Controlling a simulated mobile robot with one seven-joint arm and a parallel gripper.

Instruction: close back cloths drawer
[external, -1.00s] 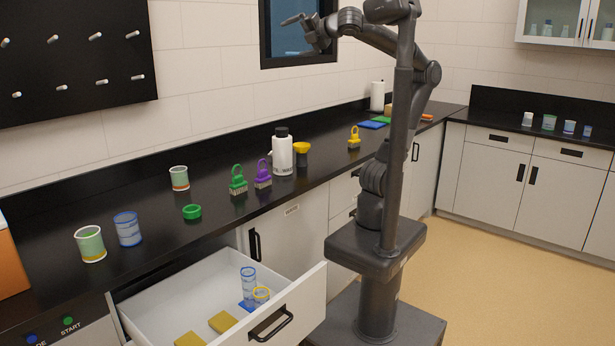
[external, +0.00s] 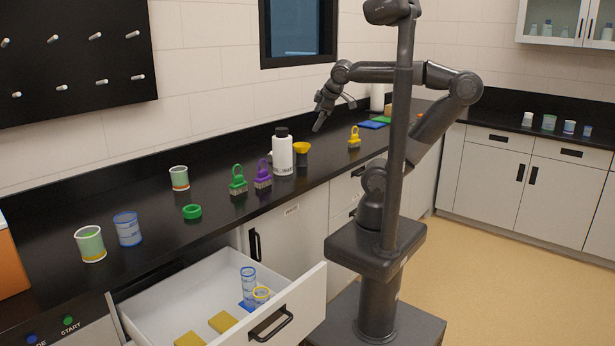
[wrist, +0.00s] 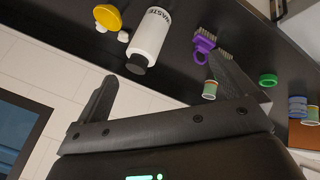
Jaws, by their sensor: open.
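An open white drawer (external: 297,300) is pulled out from under the counter at the lower left of the external view. It has a black bar handle (external: 270,326) on its front. I cannot tell whether this is the back cloths drawer. My gripper (external: 335,111) is open and empty above the back of the counter, well away from the drawer. Its spread fingers also show in the wrist view (wrist: 164,72), where the drawer is not seen.
On the black counter (external: 140,255) stand a white bottle (external: 282,155), a yellow funnel (external: 302,152), green (external: 238,182) and purple (external: 263,176) brushes, a green ring (external: 192,212) and several beakers. A closed cabinet (external: 300,232) adjoins the drawer. Floor at right is clear.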

